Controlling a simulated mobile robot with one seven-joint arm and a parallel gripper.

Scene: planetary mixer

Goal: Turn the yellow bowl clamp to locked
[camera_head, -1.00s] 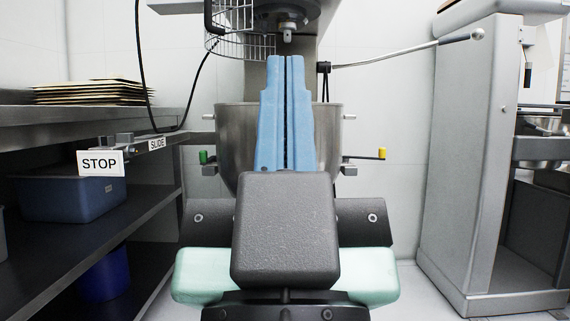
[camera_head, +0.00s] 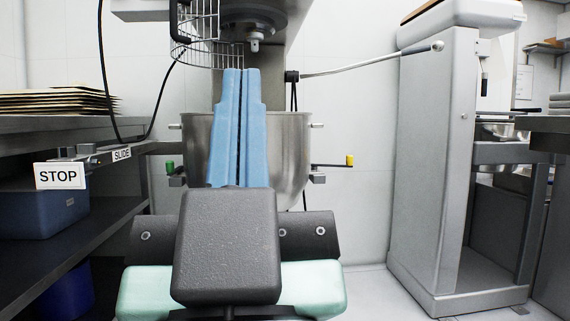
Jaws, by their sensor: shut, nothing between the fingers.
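The yellow bowl clamp (camera_head: 350,160) is a small yellow-tipped handle on a thin horizontal rod at the right side of the steel mixer bowl (camera_head: 288,150). A green-tipped clamp (camera_head: 170,165) sits at the bowl's left side. My gripper (camera_head: 241,72) has light blue fingers that are shut and empty. It points up and away in front of the bowl, hiding the bowl's middle, and is left of the yellow clamp and apart from it.
A long lever (camera_head: 370,63) sticks out right from the mixer column. A wire guard (camera_head: 205,45) hangs above the bowl. A STOP sign (camera_head: 59,176) and shelving (camera_head: 95,225) are at left. A grey machine (camera_head: 430,170) stands at right. Floor between mixer and machine looks clear.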

